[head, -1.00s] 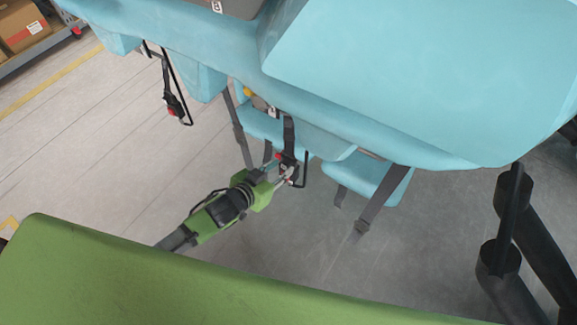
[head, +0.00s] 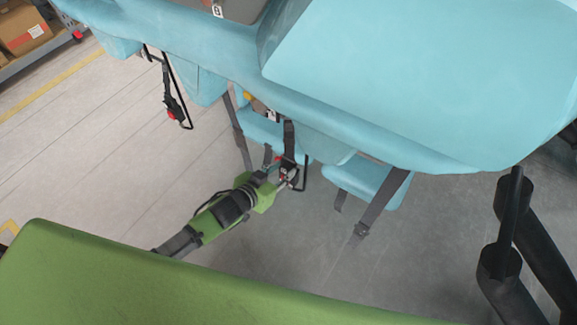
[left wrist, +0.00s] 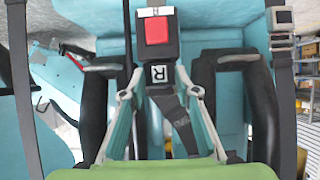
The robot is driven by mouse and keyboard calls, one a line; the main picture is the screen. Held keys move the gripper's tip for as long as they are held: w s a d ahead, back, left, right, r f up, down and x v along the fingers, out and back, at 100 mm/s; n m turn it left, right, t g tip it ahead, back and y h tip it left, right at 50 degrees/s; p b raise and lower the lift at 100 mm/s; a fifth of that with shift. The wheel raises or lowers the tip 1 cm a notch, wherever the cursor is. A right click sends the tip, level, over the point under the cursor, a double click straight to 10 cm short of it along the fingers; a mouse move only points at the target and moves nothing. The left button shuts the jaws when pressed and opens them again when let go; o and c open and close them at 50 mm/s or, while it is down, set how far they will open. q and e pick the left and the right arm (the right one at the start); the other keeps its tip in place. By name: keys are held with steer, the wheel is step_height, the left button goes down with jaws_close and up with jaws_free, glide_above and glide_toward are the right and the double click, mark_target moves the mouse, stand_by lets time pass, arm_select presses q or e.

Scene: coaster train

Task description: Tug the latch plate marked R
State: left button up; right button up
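The latch plate marked R (left wrist: 158,75) is a dark tab with a white-framed letter, just below a black buckle with a red button (left wrist: 157,32) in the left wrist view. A dark strap (left wrist: 180,118) runs down from the plate. My left gripper (left wrist: 160,88) is open, with one finger on each side of the plate; I see gaps and cannot tell any contact. In the head view my left gripper (head: 285,180) is at the hanging buckle (head: 289,163) beside the light blue seat, and the plate's letter is not readable there. My right gripper is not in view.
Light blue coaster bodywork (head: 420,80) fills the upper right. Another buckle on a strap (head: 172,103) hangs at upper left. Dark straps (head: 380,205) hang by the seat (head: 365,178). Grey floor is open to the left; a shelf with boxes (head: 25,30) stands at far left.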

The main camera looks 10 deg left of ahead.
arm_select(q)
jaws_close()
steer(key=shift+w+r, duration=0.1)
steer(key=shift+r, duration=0.1)
stand_by(0.4)
steer(key=shift+o, duration=1)
jaws_free()
